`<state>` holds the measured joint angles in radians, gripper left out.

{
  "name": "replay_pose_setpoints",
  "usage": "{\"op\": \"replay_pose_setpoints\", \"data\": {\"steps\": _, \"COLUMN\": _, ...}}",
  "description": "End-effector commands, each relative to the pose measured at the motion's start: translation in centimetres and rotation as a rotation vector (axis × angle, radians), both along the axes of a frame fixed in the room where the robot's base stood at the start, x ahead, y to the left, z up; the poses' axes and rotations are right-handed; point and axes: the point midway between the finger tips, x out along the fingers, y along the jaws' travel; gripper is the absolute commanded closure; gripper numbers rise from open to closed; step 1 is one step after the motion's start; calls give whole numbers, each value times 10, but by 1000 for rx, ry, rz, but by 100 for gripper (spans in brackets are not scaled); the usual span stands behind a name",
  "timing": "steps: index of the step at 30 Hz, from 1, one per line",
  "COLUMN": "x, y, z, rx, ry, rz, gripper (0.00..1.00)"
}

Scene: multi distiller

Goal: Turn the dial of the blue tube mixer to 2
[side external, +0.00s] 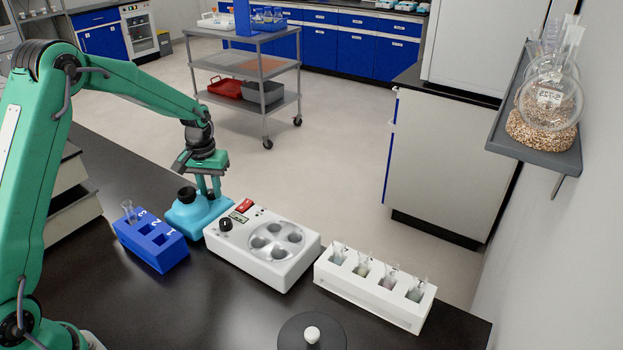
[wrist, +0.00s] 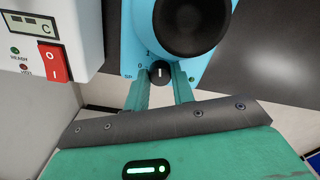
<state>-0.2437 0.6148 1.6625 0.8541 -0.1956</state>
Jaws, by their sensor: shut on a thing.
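The blue tube mixer (side external: 197,218) stands on the black bench in the side external view, with a black round cup (side external: 187,195) on top. In the wrist view the mixer (wrist: 136,60) shows its black cup (wrist: 192,22) and a small black dial (wrist: 160,72) with a white mark. The mark points roughly straight up in that view; the numbers around the dial are too small to read surely. My gripper (wrist: 161,78) is shut on the dial, one green finger on each side. In the side external view my gripper (side external: 210,193) reaches down behind the mixer, its fingertips partly hidden.
A white heater box (side external: 262,245) with a red switch stands close right of the mixer. A blue numbered tube rack (side external: 150,240) is close left. A white rack (side external: 374,290) with several flasks and a dark round plate (side external: 312,335) lie further right.

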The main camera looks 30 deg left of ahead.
Motion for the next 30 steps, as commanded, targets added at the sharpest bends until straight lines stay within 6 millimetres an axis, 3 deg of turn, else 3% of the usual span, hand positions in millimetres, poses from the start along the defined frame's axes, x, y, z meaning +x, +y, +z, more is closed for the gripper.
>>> {"op": "replay_pose_setpoints", "data": {"steps": 18, "x": -1, "y": 4, "z": 0, "rx": -3, "ry": 14, "rz": -226, "gripper": 98}}
{"op": "replay_pose_setpoints", "data": {"steps": 28, "x": -2, "y": 4, "z": 0, "rx": -3, "ry": 15, "rz": -238, "gripper": 98}}
{"op": "replay_pose_setpoints", "data": {"steps": 29, "x": -2, "y": 4, "z": 0, "rx": -3, "ry": 15, "rz": -238, "gripper": 72}}
{"op": "replay_pose_setpoints", "data": {"steps": 30, "x": -2, "y": 4, "z": 0, "rx": -3, "ry": 15, "rz": -238, "gripper": 64}}
